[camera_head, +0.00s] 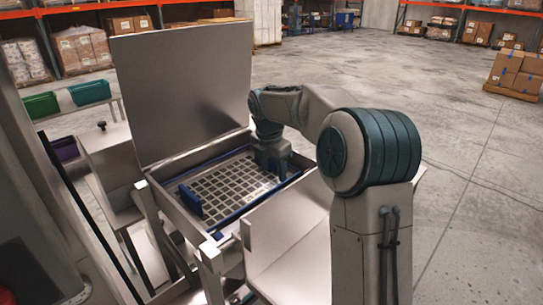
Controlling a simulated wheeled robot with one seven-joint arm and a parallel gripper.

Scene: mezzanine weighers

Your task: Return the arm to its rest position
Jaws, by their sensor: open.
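My arm reaches left from its column and bends down over a metal weigher (150,205). My gripper (271,172) points down at the back right part of the grid tray (225,186) inside the weigher. It is open, and I see nothing held between its fingers. Its tips are low over the tray; I cannot tell whether they touch it. The tray has a pale grid and blue edges. A blue upright piece (190,201) stands at its left side.
A tall metal panel (183,92) stands upright behind the weigher. A sloping metal chute (290,235) lies in front, below my arm. Green bins (90,92) stand at the left. Shelves with boxes line the back.

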